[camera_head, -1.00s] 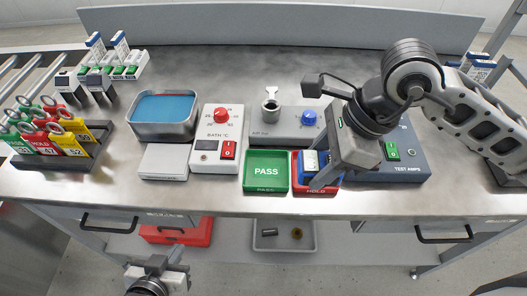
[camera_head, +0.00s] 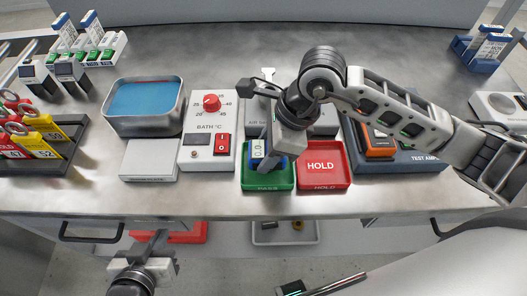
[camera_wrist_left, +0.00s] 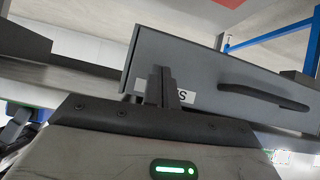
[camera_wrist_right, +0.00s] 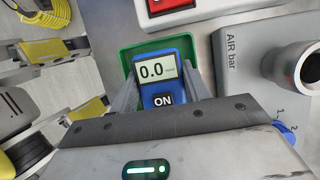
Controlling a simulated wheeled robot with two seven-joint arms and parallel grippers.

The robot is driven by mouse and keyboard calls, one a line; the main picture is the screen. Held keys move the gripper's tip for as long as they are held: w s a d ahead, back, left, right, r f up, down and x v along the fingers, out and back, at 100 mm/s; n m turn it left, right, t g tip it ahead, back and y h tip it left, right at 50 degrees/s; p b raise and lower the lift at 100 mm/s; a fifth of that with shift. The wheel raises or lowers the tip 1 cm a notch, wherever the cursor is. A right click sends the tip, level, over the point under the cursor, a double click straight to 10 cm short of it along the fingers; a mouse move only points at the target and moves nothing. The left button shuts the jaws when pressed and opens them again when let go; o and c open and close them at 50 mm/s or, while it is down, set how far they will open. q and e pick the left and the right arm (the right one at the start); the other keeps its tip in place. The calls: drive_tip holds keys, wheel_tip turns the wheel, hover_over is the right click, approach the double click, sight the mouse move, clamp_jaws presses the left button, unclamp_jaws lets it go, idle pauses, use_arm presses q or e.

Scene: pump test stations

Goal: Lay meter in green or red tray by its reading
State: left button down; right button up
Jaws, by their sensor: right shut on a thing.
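The blue meter (camera_wrist_right: 163,70) shows 0.0 on its display, with an ON label below, in the right wrist view. My right gripper (camera_wrist_right: 160,88) is shut on it. In the head view the meter (camera_head: 257,150) is at the green PASS tray (camera_head: 268,187), partly hidden by the gripper; I cannot tell whether it touches the tray floor. The green tray's rim (camera_wrist_right: 126,56) also shows around it in the right wrist view. The red HOLD tray (camera_head: 320,180) beside it is empty. My left gripper (camera_head: 155,245) is low at the bench front, its fingers (camera_wrist_left: 165,85) together and empty.
The bath control box (camera_head: 208,130) and blue water bath (camera_head: 145,105) stand left of the trays. The air station (camera_wrist_right: 250,70) is behind them. An orange meter (camera_head: 379,145) sits on the test amps station at the right. Tag racks stand far left.

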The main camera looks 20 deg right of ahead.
drive_tip(key=shift+s+f, duration=0.15)
drive_tip(key=shift+f, duration=0.55)
drive_tip(key=o, duration=1.4)
drive_tip(key=shift+c, duration=0.2)
drive_tip(key=shift+r, duration=0.3)
drive_tip(key=v, duration=1.1)
drive_tip(key=shift+d+r, duration=0.3)
drive_tip(key=shift+s, duration=0.15)
